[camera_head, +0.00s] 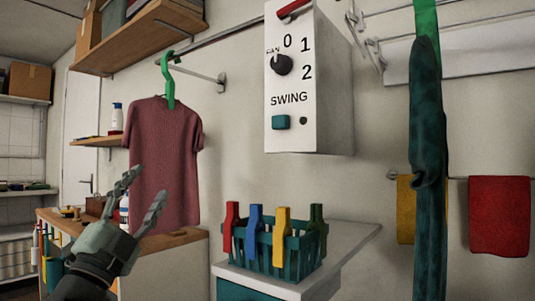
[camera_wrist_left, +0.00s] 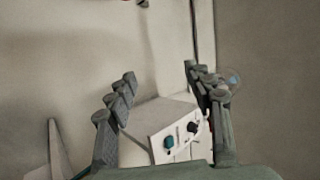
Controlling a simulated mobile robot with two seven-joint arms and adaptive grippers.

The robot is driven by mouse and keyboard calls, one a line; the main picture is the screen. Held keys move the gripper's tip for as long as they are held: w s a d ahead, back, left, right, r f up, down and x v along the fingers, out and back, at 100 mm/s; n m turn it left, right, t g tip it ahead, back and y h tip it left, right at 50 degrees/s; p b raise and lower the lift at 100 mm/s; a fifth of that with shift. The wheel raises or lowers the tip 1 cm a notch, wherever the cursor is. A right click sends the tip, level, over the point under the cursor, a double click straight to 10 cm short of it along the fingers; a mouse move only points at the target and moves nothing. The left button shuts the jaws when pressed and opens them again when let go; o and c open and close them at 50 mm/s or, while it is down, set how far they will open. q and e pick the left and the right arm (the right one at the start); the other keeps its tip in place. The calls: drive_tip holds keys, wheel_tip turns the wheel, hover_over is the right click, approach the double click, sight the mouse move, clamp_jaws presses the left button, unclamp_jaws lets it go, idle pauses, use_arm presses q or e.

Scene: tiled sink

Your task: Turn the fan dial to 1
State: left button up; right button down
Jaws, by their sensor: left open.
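A white control box (camera_head: 297,105) hangs on the wall in the head view. Its round black fan dial (camera_head: 281,65) has the marks 0, 1 and 2 around it; I cannot tell surely where the dial points. Below are the word SWING and a teal button (camera_head: 281,122). My left gripper (camera_head: 146,184) is open and empty, lower left of the box and well apart from the dial. In the left wrist view, the box (camera_wrist_left: 158,115) and its dial (camera_wrist_left: 192,127) show small between and beyond the open fingers (camera_wrist_left: 159,72). My right gripper is not in view.
A basket (camera_head: 290,250) with colored clips stands on a counter (camera_head: 345,240) below the box. A maroon shirt (camera_head: 165,150) hangs behind my left gripper. A dark teal cloth (camera_head: 427,150) hangs to the right of the box. Bare wall lies between shirt and box.

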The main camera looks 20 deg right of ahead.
use_arm(q)
drive_tip(key=s+d+r+m+g+h, duration=0.8)
drive_tip(key=d+r+m+g+h, duration=0.3)
drive_tip(key=m, duration=0.5)
drive_tip(key=m+g+y+b, duration=0.1)
drive_tip(key=m+y+b, duration=0.1)
drive_tip(key=m+y, duration=0.8)
approach(276, 62)
drive_tip(key=w+d+m, duration=0.1)
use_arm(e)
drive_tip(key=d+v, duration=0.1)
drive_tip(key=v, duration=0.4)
use_arm(q)
drive_tip(key=shift+h, duration=0.4)
drive_tip(key=p+x, duration=0.2)
drive_tip(key=x, duration=0.4)
drive_tip(key=shift+w+d+f, duration=0.15)
drive_tip(key=shift+w+d, duration=0.05)
drive_tip(key=shift+w, duration=0.05)
drive_tip(key=shift+w+d+f, duration=0.1)
drive_tip(key=shift+w+d, duration=0.25)
drive_tip(key=shift+d, duration=0.1)
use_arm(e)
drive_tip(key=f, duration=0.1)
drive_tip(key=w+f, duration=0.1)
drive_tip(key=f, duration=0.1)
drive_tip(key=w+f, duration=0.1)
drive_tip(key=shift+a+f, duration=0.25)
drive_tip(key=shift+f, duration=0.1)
